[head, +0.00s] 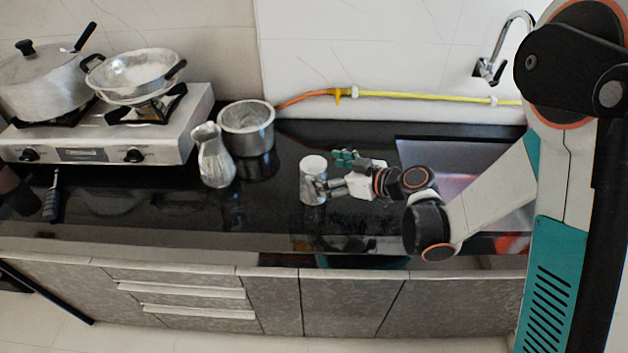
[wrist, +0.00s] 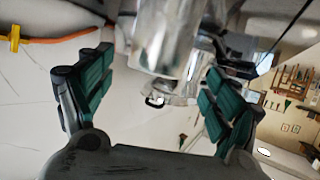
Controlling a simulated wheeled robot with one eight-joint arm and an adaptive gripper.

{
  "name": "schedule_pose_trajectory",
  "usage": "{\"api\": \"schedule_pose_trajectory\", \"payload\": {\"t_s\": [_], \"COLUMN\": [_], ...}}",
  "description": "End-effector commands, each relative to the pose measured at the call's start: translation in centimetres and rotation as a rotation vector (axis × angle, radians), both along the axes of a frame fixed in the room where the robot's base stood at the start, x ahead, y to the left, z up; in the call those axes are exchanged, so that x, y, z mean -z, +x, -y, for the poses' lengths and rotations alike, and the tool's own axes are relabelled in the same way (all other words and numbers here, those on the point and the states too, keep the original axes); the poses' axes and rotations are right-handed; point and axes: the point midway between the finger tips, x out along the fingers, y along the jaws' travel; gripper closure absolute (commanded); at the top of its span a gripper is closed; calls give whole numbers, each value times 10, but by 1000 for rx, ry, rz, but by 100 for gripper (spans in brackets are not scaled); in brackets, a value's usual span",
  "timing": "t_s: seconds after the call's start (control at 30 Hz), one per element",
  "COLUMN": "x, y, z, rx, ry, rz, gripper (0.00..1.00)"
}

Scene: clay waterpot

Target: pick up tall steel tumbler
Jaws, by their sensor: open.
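The tall steel tumbler (head: 312,187) stands upright on the black counter near the middle of the head view. My gripper (head: 341,172) is just right of it, with its fingers pointing left toward it. The near finger reaches the tumbler's right side in the picture; whether it touches cannot be told. In the wrist view my open gripper (wrist: 156,63) has its green-padded fingers spread wide. A shiny steel cylinder, which looks like the tumbler (wrist: 166,35), shows at the top between the fingertips, and other metal ware behind it partly overlaps.
A steel jug (head: 214,158) and an open steel pot (head: 247,130) stand left of the tumbler. A stove (head: 100,150) with cookware is farther left. A sink (head: 460,155) lies behind my arm. A yellow and orange hose (head: 420,95) runs along the wall.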

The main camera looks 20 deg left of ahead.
Motion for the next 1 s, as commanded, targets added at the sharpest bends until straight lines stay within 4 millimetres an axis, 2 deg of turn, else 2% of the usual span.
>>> {"api": "schedule_pose_trajectory", "payload": {"t_s": [0.17,0.5,0.73,0.93,1.0], "x": [4,19,18,18,18], "y": [3,21,22,22,22], "z": [-8,-45,-46,-46,-46], "rx": [-2,-1,0,0,0], "ry": [0,-1,-1,-1,-1], "rz": [-1,-1,0,0,0], "gripper": [17,17,17,63,67]}}
